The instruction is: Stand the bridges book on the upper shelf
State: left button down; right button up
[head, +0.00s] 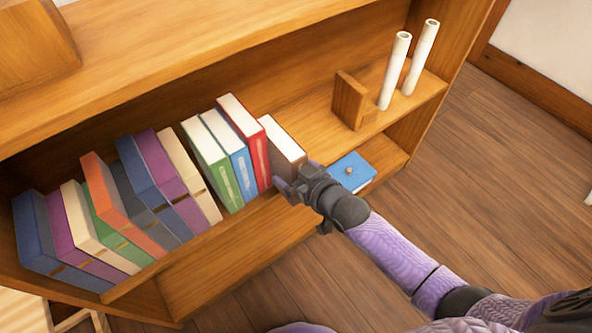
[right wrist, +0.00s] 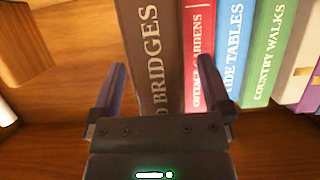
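The bridges book (head: 286,147) is brown with pale pages and stands upright on the upper shelf (head: 318,125), at the right end of the row beside the red book. In the right wrist view its brown spine (right wrist: 158,55) reads "BRIDGES"; the start of the title is cut off or unclear. My right gripper (head: 283,187) is at the lower front of the spine. In the right wrist view its fingers (right wrist: 160,80) are spread, one on each side of the spine, with visible gaps. The base of the book is hidden by the gripper. My left gripper is not in view.
Red (head: 248,140), blue and green books stand left of it, then several leaning books. A wooden block (head: 349,99) and two white rolls (head: 395,72) stand to the right, with bare shelf between. A blue book (head: 352,169) with a small knob lies on the lower shelf.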

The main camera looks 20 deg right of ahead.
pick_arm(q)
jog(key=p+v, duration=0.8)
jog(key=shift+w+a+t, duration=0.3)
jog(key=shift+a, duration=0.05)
pick_arm(e)
jog(key=s+f+v, duration=0.1)
jog(key=f+v, duration=0.1)
jog(key=v, duration=1.4)
jog(key=shift+d, duration=0.3)
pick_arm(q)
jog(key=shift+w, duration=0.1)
pick_arm(e)
jog(key=shift+s+f, duration=0.1)
jog(key=shift+f, duration=0.05)
